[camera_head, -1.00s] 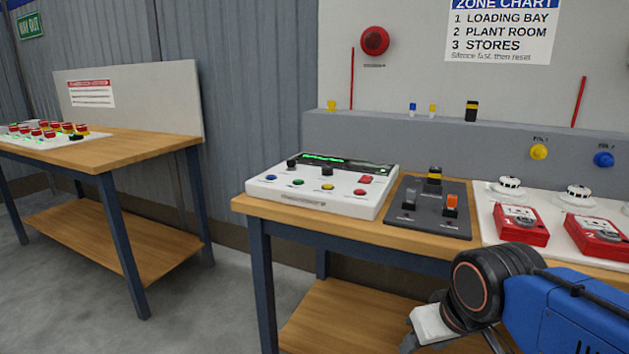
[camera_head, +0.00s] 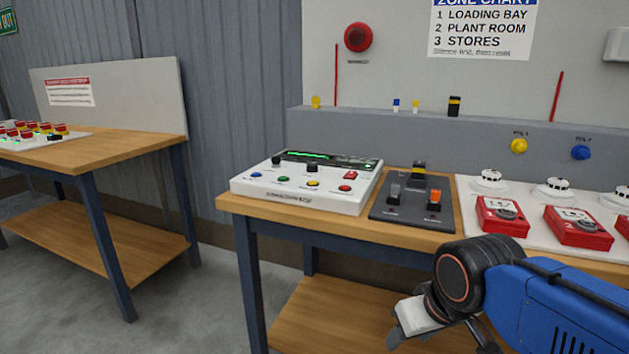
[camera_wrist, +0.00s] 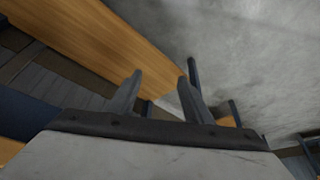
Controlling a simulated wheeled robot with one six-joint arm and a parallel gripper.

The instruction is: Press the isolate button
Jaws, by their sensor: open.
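A white control panel (camera_head: 300,200) with a lit green display (camera_head: 318,156) stands on the left end of the near bench. On its top are a blue button (camera_head: 256,174), a green button (camera_head: 284,179), a yellow button (camera_head: 312,183), a red button (camera_head: 345,188), black knobs and a small red square. Their labels are too small to read, so I cannot tell which is the isolate button. My gripper (camera_head: 396,335) is low in front of the bench, below the top and apart from the panel. In the wrist view its two fingers (camera_wrist: 160,84) are spread and empty.
A dark switch box (camera_head: 385,213) with an orange switch stands right of the panel. Red call points (camera_head: 500,216) and white detectors (camera_head: 490,180) are further right. The wooden bench edge (camera_head: 290,215) lies between my gripper and the panel. Another bench (camera_head: 110,150) holds red buttons at left.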

